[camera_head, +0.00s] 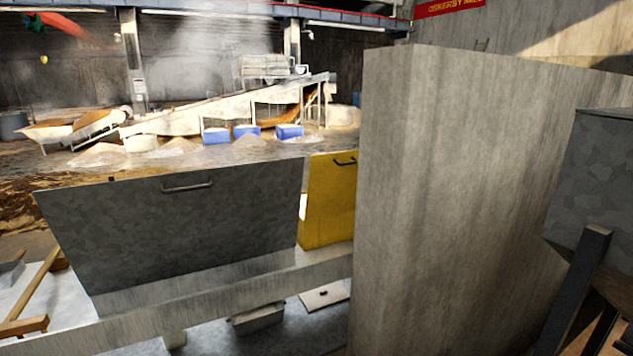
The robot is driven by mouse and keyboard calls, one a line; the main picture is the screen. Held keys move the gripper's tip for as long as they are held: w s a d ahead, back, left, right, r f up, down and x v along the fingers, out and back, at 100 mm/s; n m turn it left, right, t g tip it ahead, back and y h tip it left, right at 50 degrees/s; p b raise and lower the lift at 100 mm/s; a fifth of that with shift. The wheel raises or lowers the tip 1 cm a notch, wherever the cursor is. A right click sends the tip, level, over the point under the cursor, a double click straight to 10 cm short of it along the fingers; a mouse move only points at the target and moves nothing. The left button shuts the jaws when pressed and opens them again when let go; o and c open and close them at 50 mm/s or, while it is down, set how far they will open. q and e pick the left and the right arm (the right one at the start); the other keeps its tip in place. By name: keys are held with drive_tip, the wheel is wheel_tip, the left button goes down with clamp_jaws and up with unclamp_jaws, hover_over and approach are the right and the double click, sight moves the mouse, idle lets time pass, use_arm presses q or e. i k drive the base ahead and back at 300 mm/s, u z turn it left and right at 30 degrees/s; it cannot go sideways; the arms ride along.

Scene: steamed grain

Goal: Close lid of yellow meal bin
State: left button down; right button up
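A yellow panel (326,212) with a dark handle (345,162) near its top stands steeply upright in the middle of the head view. It looks like the raised lid of the yellow meal bin. I cannot make out the bin's body. Neither of my grippers is in view.
A large grey metal panel (180,225) with a handle stands tilted at the left. A pale beam (220,305) runs below it. A tall concrete block (450,200) fills the middle right. A grey metal box (595,185) stands at the right edge.

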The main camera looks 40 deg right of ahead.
sight(332, 188)
drive_tip(key=i, duration=0.15)
drive_tip(key=z, duration=1.5)
drive_tip(key=k, duration=0.3)
drive_tip(key=u, duration=0.05)
